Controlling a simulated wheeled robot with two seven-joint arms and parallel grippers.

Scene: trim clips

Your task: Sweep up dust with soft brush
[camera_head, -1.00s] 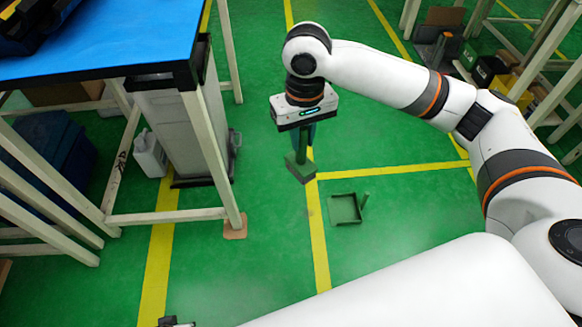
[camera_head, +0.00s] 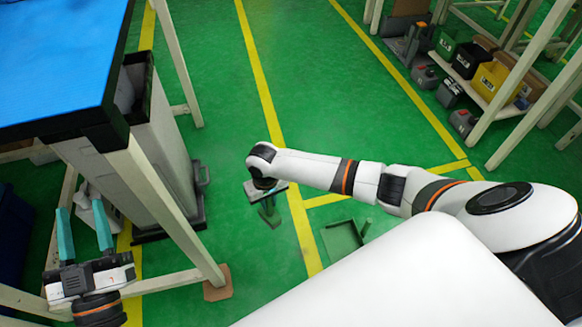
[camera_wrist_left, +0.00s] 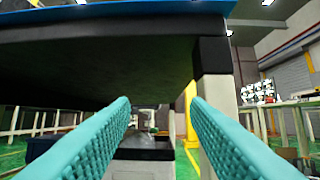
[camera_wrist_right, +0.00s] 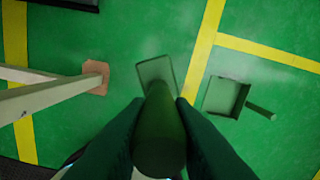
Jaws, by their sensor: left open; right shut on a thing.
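A dark green soft brush with an upright handle is held in my right gripper (camera_wrist_right: 158,125). In the right wrist view the fingers close around its handle, and the brush head (camera_wrist_right: 156,72) is below, over the green floor. In the head view the brush (camera_head: 268,213) hangs under my right wrist; I cannot tell whether it touches the floor. A green dustpan (camera_head: 342,238) lies on the floor to the brush's right, its short handle pointing up and right. My left gripper (camera_head: 85,235) is open and empty beside the table. No dust shows clearly.
A blue-topped table (camera_head: 60,60) with pale legs stands at the left, its edge close above my left gripper in the left wrist view. A brown foot pad (camera_head: 217,283) lies under one leg. A shelf with boxes (camera_head: 490,75) is at the upper right. Floor around the dustpan is clear.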

